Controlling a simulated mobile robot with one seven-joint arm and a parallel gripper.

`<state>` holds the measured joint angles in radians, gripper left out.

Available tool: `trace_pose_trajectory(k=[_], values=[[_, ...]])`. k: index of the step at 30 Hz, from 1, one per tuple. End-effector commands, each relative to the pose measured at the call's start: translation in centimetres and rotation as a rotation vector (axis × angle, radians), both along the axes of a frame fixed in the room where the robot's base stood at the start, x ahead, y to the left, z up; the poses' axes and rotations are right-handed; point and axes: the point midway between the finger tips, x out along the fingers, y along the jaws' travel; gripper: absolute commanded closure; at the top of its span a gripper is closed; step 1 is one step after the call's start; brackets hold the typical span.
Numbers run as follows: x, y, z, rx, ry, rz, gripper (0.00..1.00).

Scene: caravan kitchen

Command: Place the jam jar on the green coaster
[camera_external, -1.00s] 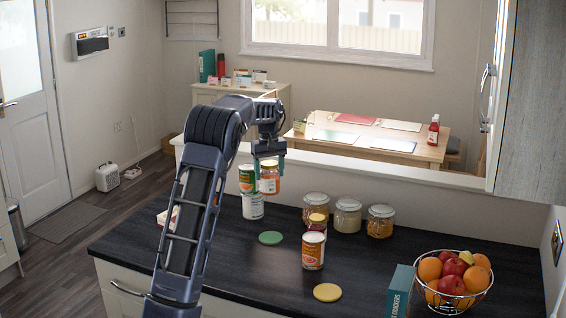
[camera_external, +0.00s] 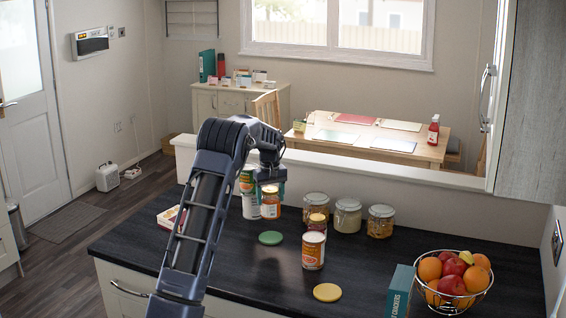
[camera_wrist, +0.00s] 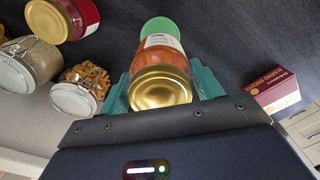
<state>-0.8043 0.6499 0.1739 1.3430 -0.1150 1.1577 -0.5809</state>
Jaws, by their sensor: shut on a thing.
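The jam jar, orange-red with a gold lid (camera_external: 270,207), is in my gripper (camera_external: 270,183), above the counter. In the wrist view the jar (camera_wrist: 160,75) sits between the two teal fingers (camera_wrist: 163,88), lid towards the camera. The green coaster (camera_external: 270,238) lies flat on the dark counter, below the jar in the external view. In the wrist view part of the green coaster (camera_wrist: 160,26) shows beyond the jar, and the jar hides the rest. The jar appears apart from the coaster, though the exact gap is hard to tell.
Stacked cans (camera_external: 251,207) stand behind the jar. A white-lidded can (camera_external: 313,251) stands right of the coaster, with storage jars (camera_external: 347,216) behind. A yellow coaster (camera_external: 327,292), crackers box (camera_external: 400,292) and fruit bowl (camera_external: 455,300) are nearer right. A red box (camera_external: 168,217) lies left.

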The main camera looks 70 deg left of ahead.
Motion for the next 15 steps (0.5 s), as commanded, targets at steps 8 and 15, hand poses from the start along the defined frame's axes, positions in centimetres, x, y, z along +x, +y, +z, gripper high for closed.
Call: trace_pose_trajectory(k=[8, 15], values=[[0.0, 0.0, -3.9, 0.001, 0.0, 0.0, 0.76], [0.0, 0.0, -5.4, -0.001, 0.001, 0.0, 0.76]])
